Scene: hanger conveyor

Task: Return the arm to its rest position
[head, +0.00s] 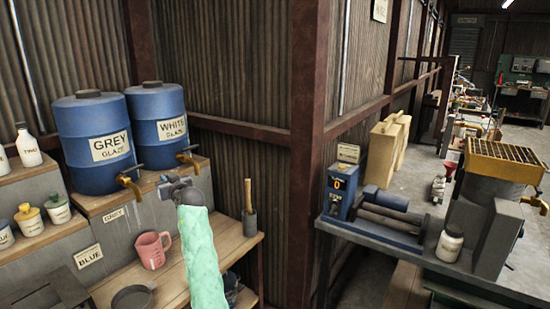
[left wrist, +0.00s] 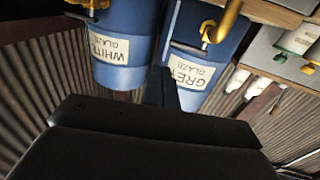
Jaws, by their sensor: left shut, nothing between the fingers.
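My left arm (head: 205,255), in a pale green sleeve, reaches up from the bottom of the head view. My left gripper (head: 172,186) is at its far end, shut and empty, in front of the shelf below the two blue barrels. In the left wrist view the gripper's dark fingers (left wrist: 165,88) are together, pointing toward the barrels. The grey glaze barrel (head: 94,143) and white glaze barrel (head: 158,117) stand side by side, each with a brass tap. My right gripper is not in view.
A pink jug (head: 152,249) and a dark pan (head: 132,298) are on the wooden bench below. A wooden-handled tool (head: 249,212) stands at its right end. A rusty post (head: 308,150) separates this bench from a machine table (head: 395,238) at right.

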